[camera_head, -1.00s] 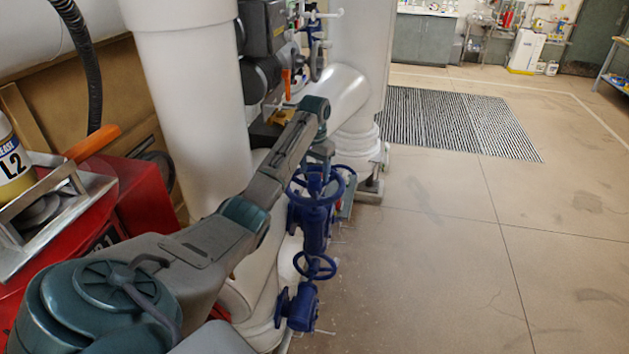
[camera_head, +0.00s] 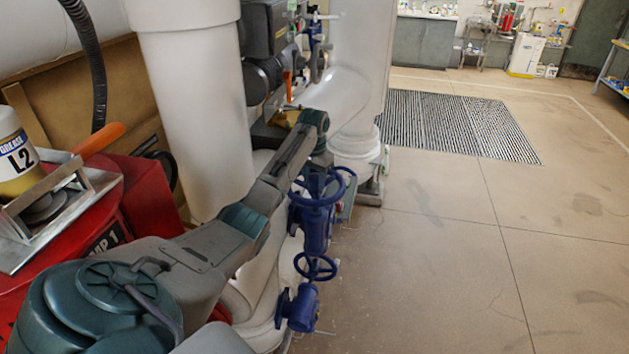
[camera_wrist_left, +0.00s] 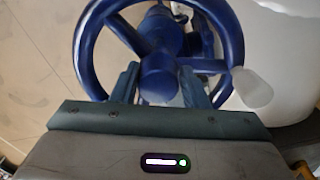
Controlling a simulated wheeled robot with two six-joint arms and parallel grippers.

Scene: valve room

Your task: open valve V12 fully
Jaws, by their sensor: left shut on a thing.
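A blue valve (camera_head: 316,235) with a round handwheel (camera_head: 347,190) stands beside the white pipes in the head view. No V12 label can be read. In the left wrist view the blue handwheel (camera_wrist_left: 233,38) fills the upper middle, with spokes, a round hub (camera_wrist_left: 160,78) and a pale knob (camera_wrist_left: 251,89) at its right. My left gripper (camera_head: 318,172) comes down onto the wheel from above. In the left wrist view its fingers (camera_wrist_left: 160,90) stand on either side of the hub area, shut on the handwheel. The exact contact is hidden. My right gripper is not in view.
A smaller blue handwheel (camera_head: 316,267) sits lower, close below the gripped one. Thick white pipes (camera_head: 195,110) stand left and behind. A red box (camera_head: 150,195) with a metal tray and a grease bottle (camera_head: 14,160) is at left. The floor at right is clear.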

